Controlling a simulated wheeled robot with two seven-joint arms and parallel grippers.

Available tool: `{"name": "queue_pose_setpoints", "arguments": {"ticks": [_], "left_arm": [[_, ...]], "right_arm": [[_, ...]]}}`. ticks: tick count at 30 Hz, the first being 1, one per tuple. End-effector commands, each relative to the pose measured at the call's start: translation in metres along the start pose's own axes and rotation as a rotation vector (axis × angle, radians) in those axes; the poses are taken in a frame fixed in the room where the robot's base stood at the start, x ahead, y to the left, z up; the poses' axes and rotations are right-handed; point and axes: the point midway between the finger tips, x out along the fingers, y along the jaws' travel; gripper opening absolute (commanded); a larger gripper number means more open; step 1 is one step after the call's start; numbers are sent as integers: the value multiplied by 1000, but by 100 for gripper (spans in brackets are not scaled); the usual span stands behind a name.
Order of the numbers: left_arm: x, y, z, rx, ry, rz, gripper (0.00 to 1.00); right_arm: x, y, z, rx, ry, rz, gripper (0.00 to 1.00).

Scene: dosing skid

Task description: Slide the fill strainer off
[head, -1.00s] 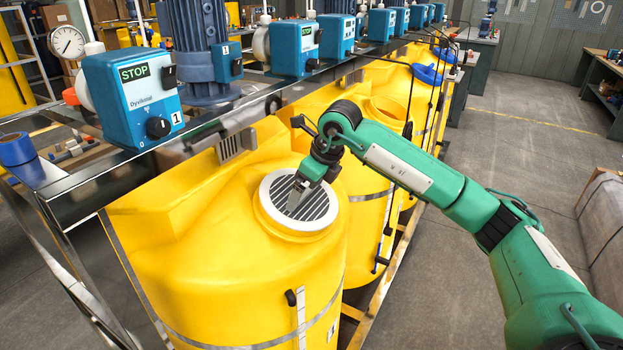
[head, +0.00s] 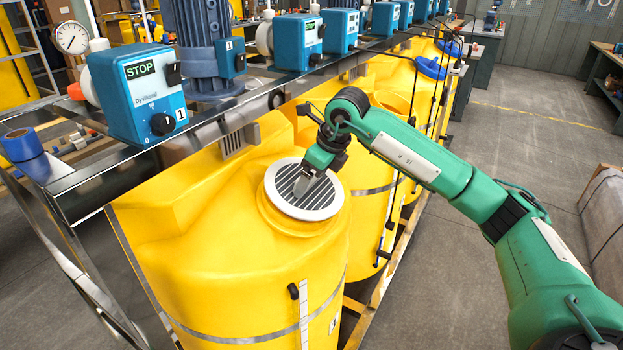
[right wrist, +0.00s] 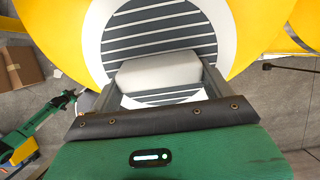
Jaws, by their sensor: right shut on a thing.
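The fill strainer (head: 273,194) is a white ring with a dark slatted grid. It sits at the top of the nearest yellow tank (head: 230,270), over the neck, and part of the neck shows in front of its rim. My right gripper (head: 309,186) reaches down onto the grid and hides part of it. In the right wrist view its two fingers are shut on a pale block (right wrist: 158,75), which looks like the strainer's grip. The slats (right wrist: 165,25) show beyond the block. My left gripper cannot be made out in either view.
Blue dosing pumps (head: 140,95) and a motor (head: 200,45) stand on the metal rail behind the tank. More yellow tanks continue along the row to the back right. The floor (head: 520,130) at the right is mostly open.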

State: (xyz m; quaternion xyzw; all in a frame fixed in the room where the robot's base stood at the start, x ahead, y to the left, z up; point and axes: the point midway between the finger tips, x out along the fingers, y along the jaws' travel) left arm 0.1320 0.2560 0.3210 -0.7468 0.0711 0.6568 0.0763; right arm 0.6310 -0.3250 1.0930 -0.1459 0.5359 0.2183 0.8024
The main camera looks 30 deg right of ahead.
Motion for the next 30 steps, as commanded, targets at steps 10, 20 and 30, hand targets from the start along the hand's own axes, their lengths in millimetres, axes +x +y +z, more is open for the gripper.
{"name": "queue_pose_setpoints", "arguments": {"ticks": [10,20,30], "left_arm": [[-12,0,-1,0,-1,1,44],[-17,0,-2,0,-1,1,44],[-16,0,-2,0,-1,1,44]], "right_arm": [[-23,0,2,-1,-1,0,55],[-36,0,2,0,0,0,55],[-35,0,2,0,0,0,55]]}}
